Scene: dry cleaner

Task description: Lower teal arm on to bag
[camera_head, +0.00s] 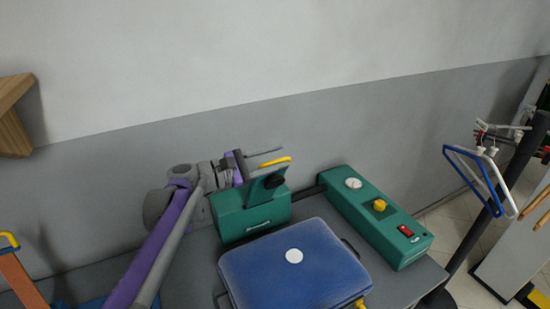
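A blue bag (302,274) with a round white disc on top lies flat on the grey work table. Behind it to the left is a teal sealer body (252,221). A tilted teal arm (266,186) with a black knob rises above this body, clear of the bag. My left gripper (258,161) reaches in from the left and is beside the raised arm, by a yellow bar (275,161). Its fingers are seen edge-on, so I cannot tell whether they are shut or touching the bar. My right gripper is not in view.
A teal control box (380,220) with a white dial, yellow knob and red switch stands right of the bag. The grey wall is close behind. A dark stand with hangers (480,178) is at the right, and a wooden shelf (14,115) at the upper left.

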